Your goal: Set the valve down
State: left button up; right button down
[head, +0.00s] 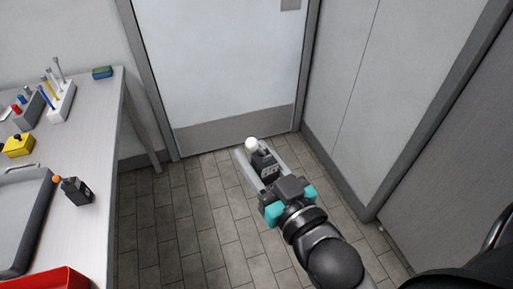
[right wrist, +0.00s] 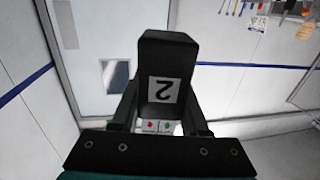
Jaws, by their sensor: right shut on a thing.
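The valve (head: 265,164) is a dark block with a white ball knob. My right gripper (head: 261,168) is shut on it and holds it out over the tiled floor, well to the right of the workbench (head: 98,150). In the right wrist view the valve (right wrist: 166,52) stands between the two fingers, with a white label bearing an upside-down 2 facing the camera. Its knob is hidden there. My left gripper is not in view.
A similar dark block with an orange knob (head: 76,191) stands on the bench beside a grey-rimmed tray (head: 40,222). A red bin (head: 50,281), a yellow box (head: 18,145) and a tool rack (head: 62,103) are also there. A door (head: 225,60) is ahead.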

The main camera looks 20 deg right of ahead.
jog(key=w+a+r+n+g+y, duration=0.2)
jog(key=w+a+n+g+y, duration=0.1)
jog(key=a+n+g+y, duration=0.1)
jog(key=w+a+r+n+g+y, duration=0.2)
jog(key=a+n+g+y, duration=0.3)
jog(key=y, duration=0.5)
jog(key=shift+w+a+n+g, duration=0.3)
jog(key=shift+w+a+n, duration=0.4)
jog(key=shift+a+n, duration=0.75)
jog(key=shift+a+r+g+y, duration=0.1)
jog(key=shift+a+g+y, duration=0.15)
jog(key=shift+g+y, duration=0.15)
jog(key=shift+d+n+g, duration=0.15)
jog(key=shift+n+g, duration=0.2)
jog(key=shift+g, duration=0.05)
jog(key=shift+s+d+n+g+y, duration=0.15)
jog(key=shift+d+n+g+y, duration=0.15)
jog(key=shift+n+g, duration=0.45)
jog(key=shift+s+d+n+g+y, duration=0.1)
jog(key=shift+d+n+g+y, duration=0.25)
jog(key=shift+g, duration=0.75)
jog(key=shift+s+d+n+g+y, duration=0.15)
jog(key=shift+d+n+g, duration=0.2)
jog(key=shift+n+g, duration=0.45)
